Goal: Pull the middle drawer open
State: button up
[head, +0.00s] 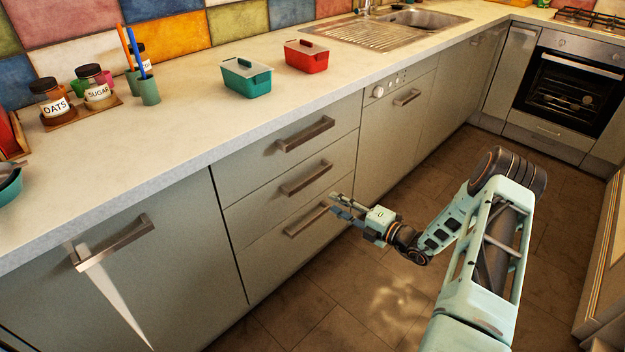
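The middle drawer (258,210) is shut, in a stack of three grey-green drawers left of centre in the head view. Its metal bar handle (307,178) is fully in view. The top drawer (240,172) and the bottom drawer (265,262) are shut too, each with a similar handle. My gripper (333,203) is open and empty, its fingers pointing left toward the drawer fronts. In the picture it lies below and right of the middle handle, by the right end of the bottom handle (308,219). I see no contact with the middle handle.
The countertop (190,130) above holds a teal dish (247,80), a red dish (306,57) and labelled jars (97,92). A cabinet door with a handle (115,245) is at left, a dishwasher-like front (385,125) at right. The tiled floor (310,315) before the drawers looks clear.

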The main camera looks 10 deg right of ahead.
aim_at(312, 180)
jog(key=shift+m+t, duration=0.6)
jog(key=shift+t, duration=0.1)
jog(key=x, duration=0.4)
jog(key=r+b+x, duration=0.1)
jog(key=x, duration=0.3)
jog(key=d+b+x, duration=0.1)
jog(key=x, duration=0.3)
jog(key=shift+w+a+r, duration=0.15)
jog(key=shift+w+r, duration=0.15)
jog(key=shift+w, duration=0.4)
jog(key=shift+c, duration=0.6)
grip_shut()
